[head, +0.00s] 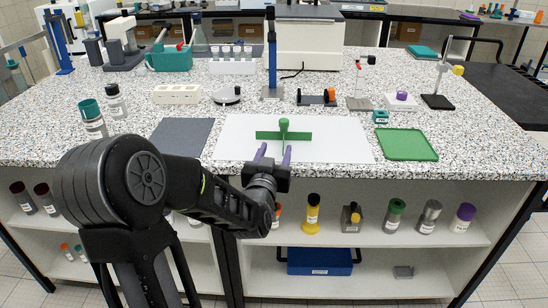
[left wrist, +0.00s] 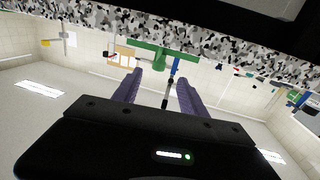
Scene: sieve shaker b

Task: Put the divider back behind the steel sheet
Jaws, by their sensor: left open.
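A green piece (head: 298,136), which looks like the divider, is a wide bar with a round knob at its middle. It is on a white sheet (head: 345,150) at the front middle of the bench. A dark grey sheet (head: 182,137) lies flat to its left; I cannot tell whether this is the steel sheet. My left gripper (head: 274,155) has purple fingers, spread apart and empty, just in front of the green piece. The left wrist view shows the green piece (left wrist: 160,59) beyond and between the open fingers (left wrist: 159,92). My right gripper is out of view.
A green tray (head: 408,145) lies to the right of the white sheet. Bottles (head: 92,118) stand at the left. Below is a shelf with several containers.

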